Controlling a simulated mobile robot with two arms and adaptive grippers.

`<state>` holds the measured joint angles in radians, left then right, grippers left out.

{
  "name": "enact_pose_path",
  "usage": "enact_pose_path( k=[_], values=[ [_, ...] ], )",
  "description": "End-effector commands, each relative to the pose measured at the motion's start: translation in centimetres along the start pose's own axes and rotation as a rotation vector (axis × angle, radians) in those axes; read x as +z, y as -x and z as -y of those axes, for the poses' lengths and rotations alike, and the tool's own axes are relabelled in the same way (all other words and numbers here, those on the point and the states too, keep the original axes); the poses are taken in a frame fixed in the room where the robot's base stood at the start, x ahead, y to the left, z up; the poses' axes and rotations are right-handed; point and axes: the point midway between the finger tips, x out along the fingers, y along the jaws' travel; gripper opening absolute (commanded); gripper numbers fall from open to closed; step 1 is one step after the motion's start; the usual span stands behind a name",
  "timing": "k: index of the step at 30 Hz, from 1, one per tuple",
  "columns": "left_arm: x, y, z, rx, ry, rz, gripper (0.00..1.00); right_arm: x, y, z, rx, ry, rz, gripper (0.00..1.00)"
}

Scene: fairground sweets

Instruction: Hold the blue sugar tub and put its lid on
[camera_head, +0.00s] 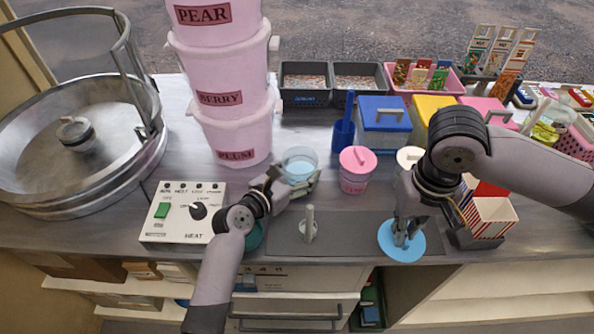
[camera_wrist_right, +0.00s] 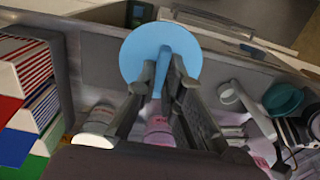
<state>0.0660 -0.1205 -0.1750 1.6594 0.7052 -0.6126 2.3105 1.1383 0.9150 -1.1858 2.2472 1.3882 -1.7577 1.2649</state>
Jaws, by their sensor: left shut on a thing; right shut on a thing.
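The blue sugar tub (camera_head: 299,158) is a small translucent pale-blue tub with an open top. It stands at the middle of the counter, left of a pink lidded tub. My left gripper (camera_head: 292,186) is shut on its near side. The blue lid (camera_head: 388,240) is a flat round disc near the counter's front edge, to the right of and nearer than the tub. My right gripper (camera_head: 402,234) points down and is shut on the lid's upright handle. In the right wrist view the blue lid (camera_wrist_right: 135,55) shows beyond the fingers. I cannot tell its height above the counter.
A grey upright post (camera_head: 309,224) on the dark mat (camera_head: 350,232) stands between the arms. The pink tub (camera_head: 355,172) is right of the blue tub. A heat control box (camera_head: 170,225) is at left, stacked pink buckets (camera_head: 240,140) behind, striped boxes (camera_head: 490,215) at right.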

Motion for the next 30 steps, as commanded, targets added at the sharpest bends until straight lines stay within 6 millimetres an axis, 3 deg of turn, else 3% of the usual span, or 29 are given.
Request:
enact_pose_path(
  k=[14, 20, 30],
  values=[
    [0.4, 0.0, -0.1, 0.002, -0.001, 0.007, 0.46, -0.8, 0.1, 0.4, -0.004, -0.007, -0.002, 0.0],
    [0.4, 0.0, -0.1, 0.002, -0.001, 0.007, 0.46, -5.4, 0.5, 2.9, -0.022, -0.048, -0.008, 0.0],
    [0.4, 0.0, -0.1, 0.002, -0.001, 0.007, 0.46, -15.5, 2.4, 10.3, -0.039, -0.15, -0.008, 0.0]
  ],
)
